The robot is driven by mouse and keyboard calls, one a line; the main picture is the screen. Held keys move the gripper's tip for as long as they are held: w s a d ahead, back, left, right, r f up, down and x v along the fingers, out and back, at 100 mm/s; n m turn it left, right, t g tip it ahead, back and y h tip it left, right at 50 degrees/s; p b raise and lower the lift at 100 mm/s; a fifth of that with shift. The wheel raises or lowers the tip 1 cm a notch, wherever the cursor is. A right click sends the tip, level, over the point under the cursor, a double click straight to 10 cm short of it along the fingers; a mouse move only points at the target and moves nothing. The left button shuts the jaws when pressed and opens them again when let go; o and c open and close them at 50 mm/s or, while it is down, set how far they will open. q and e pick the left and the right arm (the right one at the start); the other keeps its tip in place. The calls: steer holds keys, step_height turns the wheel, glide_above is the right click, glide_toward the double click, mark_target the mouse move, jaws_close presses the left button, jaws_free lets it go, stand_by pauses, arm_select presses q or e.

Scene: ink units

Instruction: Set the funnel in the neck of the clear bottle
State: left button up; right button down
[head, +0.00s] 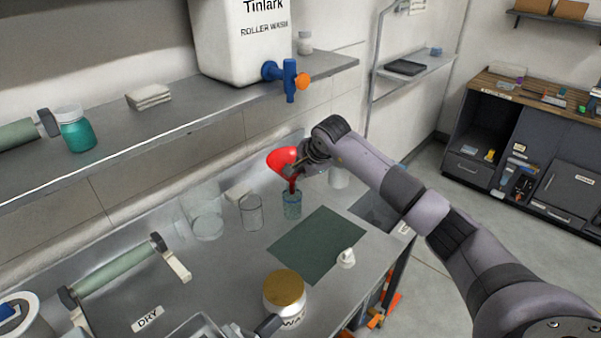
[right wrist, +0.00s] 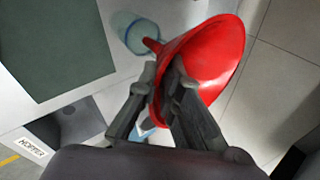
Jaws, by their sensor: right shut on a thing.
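The red funnel (head: 283,159) is held by my right gripper (head: 299,170) above the worktop. In the right wrist view, the two fingers (right wrist: 166,95) pinch the wall of the funnel (right wrist: 208,58), one finger inside the cone. The funnel is tilted, its spout pointing down at a clear, bluish bottle (head: 292,207). The bottle (right wrist: 128,28) shows past the spout in the right wrist view. The spout tip overlaps the bottle's top; I cannot tell whether it is inside the neck.
Clear beakers (head: 251,213) stand left of the bottle. A dark green mat (head: 318,246) lies in front, with a small white object (head: 346,258) at its edge. A gold-lidded jar (head: 284,292) stands nearer. A shelf (head: 190,118) runs along the wall behind.

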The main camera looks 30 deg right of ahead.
steer(key=shift+b, duration=0.4)
stand_by(0.6)
steer(key=shift+f+b, duration=0.4)
steer(key=shift+f, duration=0.15)
steer(key=c, duration=2)
jaws_free()
steer(key=shift+r, duration=0.1)
steer(key=shift+c, duration=0.2)
steer(key=shift+s+r+p, duration=0.25)
steer(key=shift+r+p, duration=0.2)
steer(key=shift+r, duration=0.05)
steer(key=p+v, duration=0.4)
steer(key=v, duration=0.6)
steer(key=shift+s+f, duration=0.1)
steer(key=shift+f, duration=0.05)
